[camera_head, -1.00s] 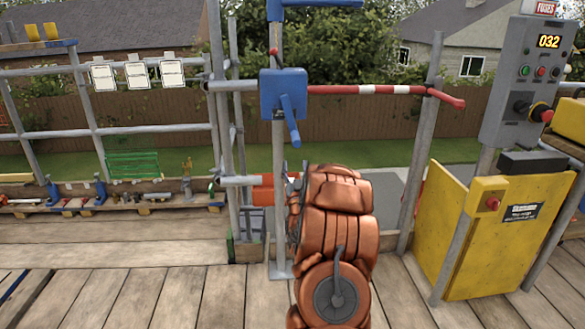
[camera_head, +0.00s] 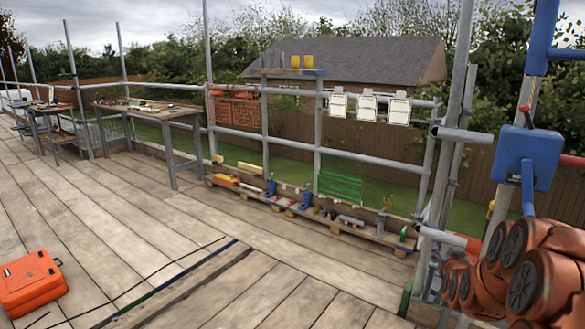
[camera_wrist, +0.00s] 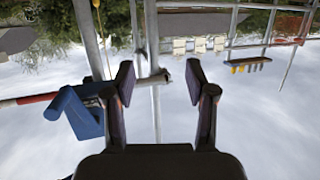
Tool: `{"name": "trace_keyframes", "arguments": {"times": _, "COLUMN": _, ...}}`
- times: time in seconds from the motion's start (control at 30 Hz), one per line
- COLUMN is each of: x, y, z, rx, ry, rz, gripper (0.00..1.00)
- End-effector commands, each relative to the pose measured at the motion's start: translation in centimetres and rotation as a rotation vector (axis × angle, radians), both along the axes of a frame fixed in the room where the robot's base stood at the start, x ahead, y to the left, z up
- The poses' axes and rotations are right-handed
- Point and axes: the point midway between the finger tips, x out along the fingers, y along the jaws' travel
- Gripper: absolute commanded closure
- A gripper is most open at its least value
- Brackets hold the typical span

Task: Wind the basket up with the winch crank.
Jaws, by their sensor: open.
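The blue winch (camera_head: 527,160) is fixed to a grey post at the right edge of the head view. Its blue crank arm (camera_head: 528,195) hangs down from the box, partly behind my copper-coloured arm. In the wrist view, which is upside down, the blue winch (camera_wrist: 72,115) is at the left, outside the jaws. My gripper (camera_wrist: 160,82) is open and empty, with a scaffold pole showing between its fingers. It is apart from the crank. I cannot make out the winch's basket in either view.
Scaffold rails with white sheets (camera_head: 368,106) run along the deck edge. A low shelf (camera_head: 375,235) of tools lies beneath, near a green mesh item (camera_head: 340,187). A workbench (camera_head: 150,112) stands further left. An orange case (camera_head: 32,283) sits on the open plank deck.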

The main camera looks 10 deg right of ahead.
Motion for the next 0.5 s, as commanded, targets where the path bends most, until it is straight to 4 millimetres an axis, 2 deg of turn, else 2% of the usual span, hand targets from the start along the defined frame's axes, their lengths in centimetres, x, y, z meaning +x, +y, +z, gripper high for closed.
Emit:
{"name": "trace_keyframes", "arguments": {"times": 0.03, "x": -0.1, "y": 2.0, "z": -0.2, "rx": 0.021, "ry": 0.050, "rz": 0.028, "gripper": 0.44}}
{"name": "trace_keyframes", "arguments": {"times": 0.17, "x": -1.5, "y": 6.6, "z": -1.3, "rx": 0.080, "ry": 0.192, "rz": 0.085, "gripper": 0.44}}
{"name": "trace_keyframes", "arguments": {"times": 0.27, "x": -3.3, "y": 10.1, "z": -2.2, "rx": 0.122, "ry": 0.307, "rz": 0.126, "gripper": 0.44}}
{"name": "trace_keyframes", "arguments": {"times": 0.5, "x": -9.6, "y": 17.7, "z": -3.8, "rx": 0.202, "ry": 0.583, "rz": 0.212, "gripper": 0.44}}
